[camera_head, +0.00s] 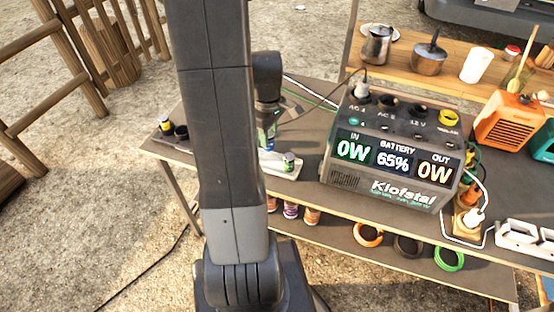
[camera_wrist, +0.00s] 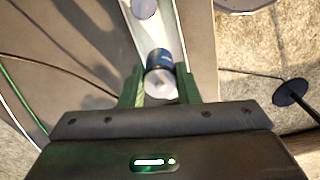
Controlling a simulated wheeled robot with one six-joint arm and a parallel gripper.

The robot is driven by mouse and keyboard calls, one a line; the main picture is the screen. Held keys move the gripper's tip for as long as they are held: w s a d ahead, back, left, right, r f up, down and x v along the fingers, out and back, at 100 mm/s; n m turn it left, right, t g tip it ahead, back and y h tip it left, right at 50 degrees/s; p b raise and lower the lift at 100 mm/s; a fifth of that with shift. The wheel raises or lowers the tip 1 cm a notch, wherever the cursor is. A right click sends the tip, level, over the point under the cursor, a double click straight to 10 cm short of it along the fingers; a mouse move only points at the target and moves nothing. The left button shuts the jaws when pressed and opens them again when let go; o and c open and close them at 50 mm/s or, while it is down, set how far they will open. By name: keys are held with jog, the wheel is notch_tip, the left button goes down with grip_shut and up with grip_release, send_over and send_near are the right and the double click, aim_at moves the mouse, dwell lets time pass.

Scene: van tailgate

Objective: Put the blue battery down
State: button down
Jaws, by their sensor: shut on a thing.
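The blue battery (camera_wrist: 160,62) is a small cylinder with a dark blue wrap and a pale end, held between the two green fingers of my gripper (camera_wrist: 160,90) in the wrist view. In the head view my gripper (camera_head: 268,140) points down at the left part of the table, partly behind my arm. A pale narrow tray (camera_head: 284,171) lies under and beside it; it also shows in the wrist view (camera_wrist: 133,34). Another cell with a rounded pale top (camera_wrist: 145,8) stands in the tray. I cannot tell whether the held battery touches the tray.
A big power station (camera_head: 390,150) reading 65% stands right of my gripper, with cables and plugs. Yellow and black items (camera_head: 168,128) sit on the table's left end. Spray cans (camera_head: 290,211) and tape rings (camera_head: 368,235) are below. Cables cross the tabletop near the tray.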

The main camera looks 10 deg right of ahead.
jog(key=shift+f, duration=3.45)
jog(key=shift+f, duration=0.1)
jog(key=c, duration=1.1)
grip_release()
notch_tip(320, 180, up, 12)
jog(key=shift+r+p, duration=0.15)
jog(key=shift+p, duration=0.15)
